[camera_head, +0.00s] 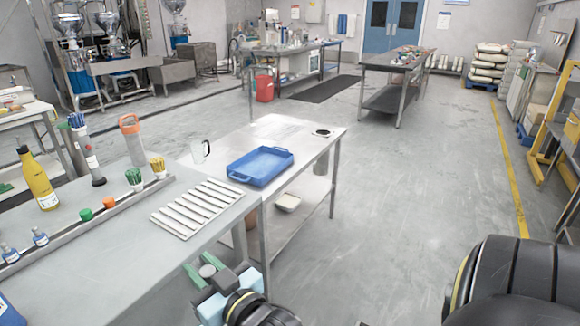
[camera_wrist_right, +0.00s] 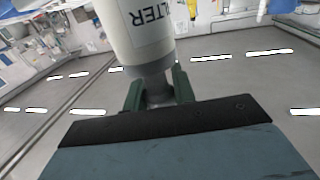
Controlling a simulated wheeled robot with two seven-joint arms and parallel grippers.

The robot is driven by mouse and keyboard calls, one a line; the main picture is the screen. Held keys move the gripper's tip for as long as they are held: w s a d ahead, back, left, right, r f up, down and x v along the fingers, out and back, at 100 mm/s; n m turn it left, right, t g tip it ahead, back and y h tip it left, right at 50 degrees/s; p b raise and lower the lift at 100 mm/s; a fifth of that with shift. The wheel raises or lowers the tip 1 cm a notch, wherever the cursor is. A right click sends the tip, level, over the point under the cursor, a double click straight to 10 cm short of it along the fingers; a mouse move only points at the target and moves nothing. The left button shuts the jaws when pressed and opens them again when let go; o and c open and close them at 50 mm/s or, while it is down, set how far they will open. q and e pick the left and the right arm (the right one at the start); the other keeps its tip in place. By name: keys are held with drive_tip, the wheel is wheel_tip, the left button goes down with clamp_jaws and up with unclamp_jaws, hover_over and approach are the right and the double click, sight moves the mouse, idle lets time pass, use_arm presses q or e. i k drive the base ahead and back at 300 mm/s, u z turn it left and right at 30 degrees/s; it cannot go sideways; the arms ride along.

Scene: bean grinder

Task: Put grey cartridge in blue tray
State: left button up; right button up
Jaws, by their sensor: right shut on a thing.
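The grey cartridge (camera_wrist_right: 150,30) is a pale grey cylinder lettered "LTER" in the right wrist view. My right gripper (camera_wrist_right: 158,92) is shut on its narrower end, with one green finger on each side. In the head view my right gripper (camera_head: 207,279) is at the bottom, by the front edge of the near table. The round grey end of the cartridge (camera_head: 208,271) shows between its fingers there. The blue tray (camera_head: 262,166) is empty and lies on the farther table, beyond and right of this gripper. My left gripper is out of view.
A white slatted rack (camera_head: 197,208) lies on the near table (camera_head: 110,270). A yellow bottle (camera_head: 39,180), an orange-topped cylinder (camera_head: 132,140) and pen cups stand at the left. A clear mug (camera_head: 200,151) stands left of the tray. The floor at right is open.

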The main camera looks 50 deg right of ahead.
sight(261, 168)
drive_tip(key=z, duration=2.25)
drive_tip(key=i, duration=2.65)
drive_tip(key=u, duration=3.05)
